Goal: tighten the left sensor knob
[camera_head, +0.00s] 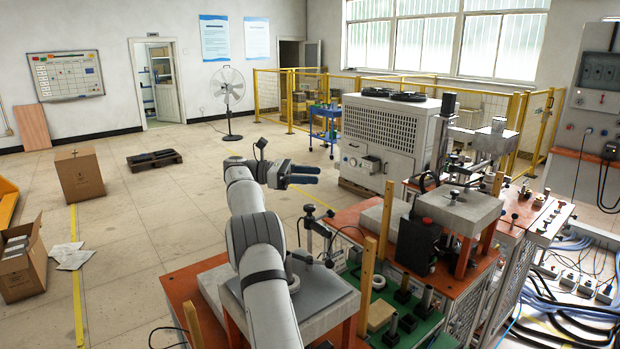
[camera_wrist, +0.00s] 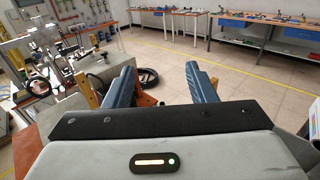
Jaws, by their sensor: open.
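My gripper (camera_head: 318,174) is open and empty in the head view, raised in the air with its blue fingers pointing right. It also shows in the wrist view (camera_wrist: 163,72), with a gap between the two blue fingers. A small black sensor stand (camera_head: 310,229) with a thin post and arm stands on the orange-topped bench, below and near the gripper. It is too small for me to make out the left sensor knob with certainty. The gripper is apart from the stand and touches nothing that I can see.
A grey plate on a raised block (camera_head: 335,290) lies under my arm. Wooden posts (camera_head: 367,288), a black box (camera_head: 418,244) and a second raised block (camera_head: 462,208) crowd the bench to the right. Open floor (camera_head: 150,230) lies left. A black ring (camera_wrist: 148,77) shows beyond the fingers.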

